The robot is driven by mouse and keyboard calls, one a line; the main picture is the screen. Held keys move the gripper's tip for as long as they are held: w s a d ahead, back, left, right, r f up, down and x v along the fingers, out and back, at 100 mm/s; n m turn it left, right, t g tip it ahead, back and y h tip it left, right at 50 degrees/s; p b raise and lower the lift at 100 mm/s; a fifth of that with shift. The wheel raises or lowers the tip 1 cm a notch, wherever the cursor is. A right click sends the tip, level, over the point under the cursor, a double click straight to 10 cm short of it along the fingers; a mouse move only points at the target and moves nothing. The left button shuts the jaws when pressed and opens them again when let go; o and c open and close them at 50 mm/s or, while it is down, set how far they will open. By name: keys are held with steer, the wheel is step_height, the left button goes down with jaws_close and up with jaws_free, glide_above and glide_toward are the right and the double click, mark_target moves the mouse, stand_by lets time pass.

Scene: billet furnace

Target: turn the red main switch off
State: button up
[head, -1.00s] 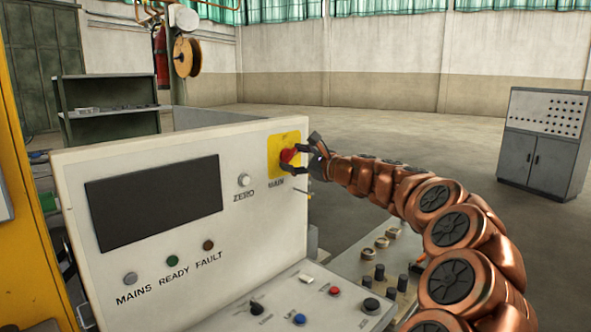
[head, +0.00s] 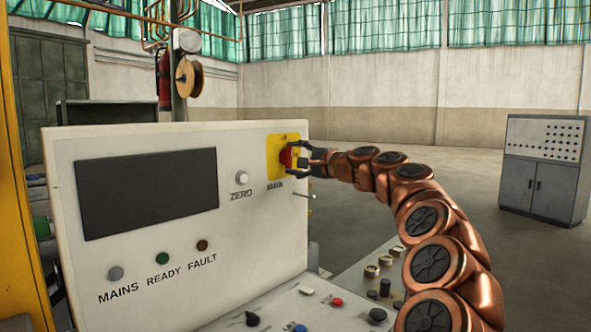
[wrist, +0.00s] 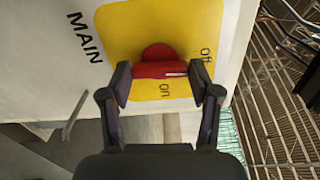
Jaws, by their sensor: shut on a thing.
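The red main switch (head: 286,158) sits on a yellow plate (head: 273,142) at the upper right of the white panel. My gripper (head: 305,160) reaches it from the right. In the wrist view, my gripper (wrist: 160,76) is shut on the red switch (wrist: 158,54), with one finger at each end of its handle bar. A white line on the bar lies towards its right end, pointing right. "Off" is printed to the right of the switch and "On" below it.
The panel (head: 130,270) also carries a dark screen (head: 148,192), a ZERO button (head: 241,178) and several lamps. A desk with knobs and buttons (head: 337,301) lies below. A thin lever (head: 304,195) sticks out under the switch. A grey cabinet (head: 545,170) stands far right.

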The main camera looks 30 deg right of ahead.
steer(key=shift+n+b, duration=0.4)
steer(key=shift+n, duration=0.1)
steer(key=o, duration=1.2)
steer(key=shift+c, duration=0.2)
steer(key=shift+s, duration=0.1)
steer(key=v, duration=1.1)
steer(key=shift+s, duration=0.4)
steer(key=shift+d, duration=0.15)
